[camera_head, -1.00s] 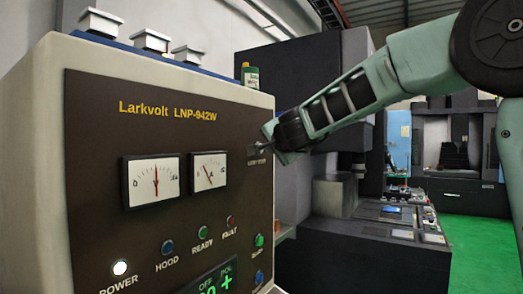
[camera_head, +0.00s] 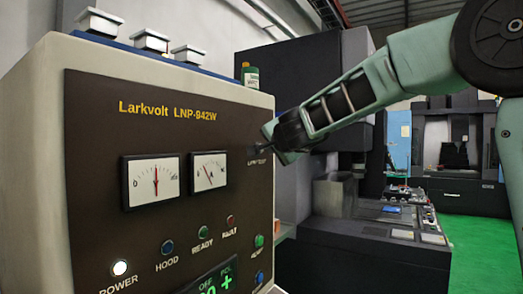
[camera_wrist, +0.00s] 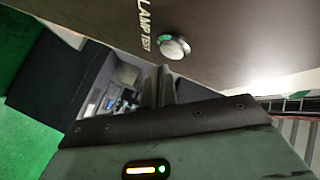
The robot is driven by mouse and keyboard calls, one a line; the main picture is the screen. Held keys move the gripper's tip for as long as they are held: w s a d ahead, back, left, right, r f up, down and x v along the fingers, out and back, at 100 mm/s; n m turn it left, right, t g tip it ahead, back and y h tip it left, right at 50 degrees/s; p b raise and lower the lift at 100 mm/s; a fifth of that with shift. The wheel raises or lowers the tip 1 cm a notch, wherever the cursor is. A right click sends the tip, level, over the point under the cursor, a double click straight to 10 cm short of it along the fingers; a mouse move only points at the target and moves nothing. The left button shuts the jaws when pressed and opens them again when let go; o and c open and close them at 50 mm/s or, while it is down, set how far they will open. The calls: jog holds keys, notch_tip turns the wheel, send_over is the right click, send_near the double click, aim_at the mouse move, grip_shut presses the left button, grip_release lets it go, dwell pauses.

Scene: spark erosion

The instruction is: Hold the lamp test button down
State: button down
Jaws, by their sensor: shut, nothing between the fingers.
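The lamp test button (camera_wrist: 174,47) is a round silver button beside the words LAMP TEST on the dark panel in the wrist view. My gripper (camera_wrist: 164,72) is shut and empty, its narrow dark fingers pointing at the panel just below the button in that picture. Whether the tips touch the button or stop short of it, I cannot tell. In the head view my gripper (camera_head: 261,149) is at the right part of the panel, just above the lamp test label (camera_head: 257,162). The button is hard to make out there.
The Larkvolt cabinet panel (camera_head: 130,88) carries two dial meters, a lit white POWER lamp (camera_head: 120,268) and dim HOOD, READY and FAULT lamps. Other buttons (camera_head: 259,240) sit below my gripper. A dark machine (camera_head: 300,75) stands behind my arm. Green floor shows at the right.

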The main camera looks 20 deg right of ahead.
jog(key=shift+w, duration=0.15)
jog(key=shift+w+a, duration=0.2)
jog(key=shift+w+a+p, duration=0.3)
jog(key=shift+w+p, duration=0.1)
jog(key=shift+p, duration=0.1)
dwell(2.2)
jog(key=shift+s+d, duration=0.1)
jog(key=shift+s, duration=0.05)
dwell(0.4)
jog(key=shift+s+d, duration=0.4)
jog(key=shift+s, duration=0.2)
jog(key=shift+s+d+b, duration=0.4)
jog(key=shift+s+d, duration=0.3)
jog(key=shift+s, duration=0.35)
jog(key=shift+s+d+b, duration=0.35)
jog(key=shift+s+d, duration=0.35)
jog(key=shift+s, duration=0.35)
